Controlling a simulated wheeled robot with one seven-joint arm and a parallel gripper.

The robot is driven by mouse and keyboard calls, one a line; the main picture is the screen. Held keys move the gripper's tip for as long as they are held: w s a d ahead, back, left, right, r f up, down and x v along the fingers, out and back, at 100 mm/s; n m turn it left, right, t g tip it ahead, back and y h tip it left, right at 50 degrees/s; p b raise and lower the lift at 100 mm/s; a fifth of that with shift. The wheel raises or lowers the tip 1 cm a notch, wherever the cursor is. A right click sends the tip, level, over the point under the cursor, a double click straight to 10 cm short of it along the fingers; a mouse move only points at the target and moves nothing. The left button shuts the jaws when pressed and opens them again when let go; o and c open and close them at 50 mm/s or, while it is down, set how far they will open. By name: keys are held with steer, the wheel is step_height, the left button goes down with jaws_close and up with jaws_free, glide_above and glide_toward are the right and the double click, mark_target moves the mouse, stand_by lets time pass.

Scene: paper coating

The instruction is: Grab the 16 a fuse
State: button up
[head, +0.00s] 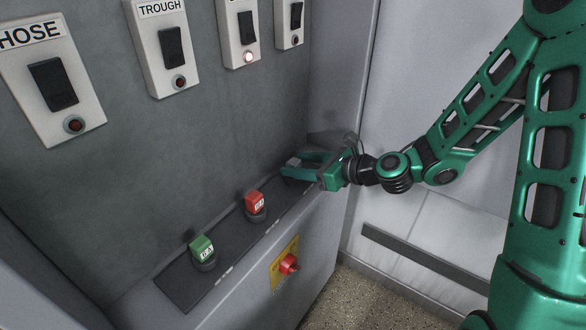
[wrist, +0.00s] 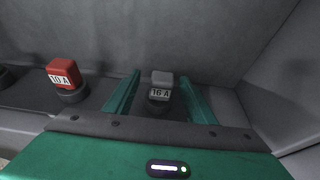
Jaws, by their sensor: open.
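The 16 A fuse is a grey block with a white "16 A" label on a dark round base. In the wrist view the 16 A fuse (wrist: 161,86) stands upright between the two green fingers of my gripper (wrist: 160,100), with gaps at both sides. In the head view the 16 A fuse (head: 293,163) is at the far right end of the dark strip, partly hidden by my gripper (head: 303,166).
A red 10 A fuse (head: 256,203) and a green fuse (head: 202,248) stand on the same dark strip (head: 184,285). A red knob (head: 289,264) on a yellow plate is on the ledge's front. Labelled switches, such as the trough switch (head: 171,47), line the grey panel above.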

steer(key=shift+x, duration=3.2)
steer(key=shift+w+d, duration=0.15)
steer(key=c, duration=1.1)
